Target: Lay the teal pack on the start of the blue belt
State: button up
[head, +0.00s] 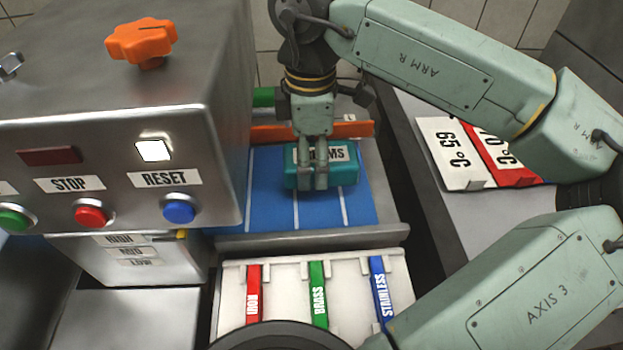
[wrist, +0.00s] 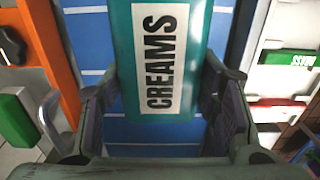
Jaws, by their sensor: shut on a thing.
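The teal pack (head: 343,172) with a white CREAMS label is at the blue belt (head: 260,205), near its right part in the head view. My gripper (head: 313,183) points down and is shut on the pack. In the wrist view the pack (wrist: 190,60) lies between the two fingers (wrist: 160,100), with the blue belt (wrist: 88,45) and its white lines beneath. I cannot tell whether the pack touches the belt or hangs just above it. The fingers hide part of its front side in the head view.
A steel machine with STOP and RESET buttons (head: 178,210) stands left over the belt. An orange bar (head: 270,132) crosses behind the pack. A white rack (head: 285,275) with red, green and blue tags lies in front. Temperature signs (head: 450,150) are at right.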

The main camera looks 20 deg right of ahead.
aim_at(311, 156)
jog(key=shift+f+b, duration=0.7)
jog(key=shift+f, duration=1.1)
jog(key=shift+f+b, duration=0.2)
jog(key=shift+b, duration=0.1)
jog(key=o, duration=1.3)
jog(key=shift+r, duration=0.15)
notch_tip(311, 156, up, 12)
jog(key=p, duration=0.6)
jog(key=shift+r, duration=0.1)
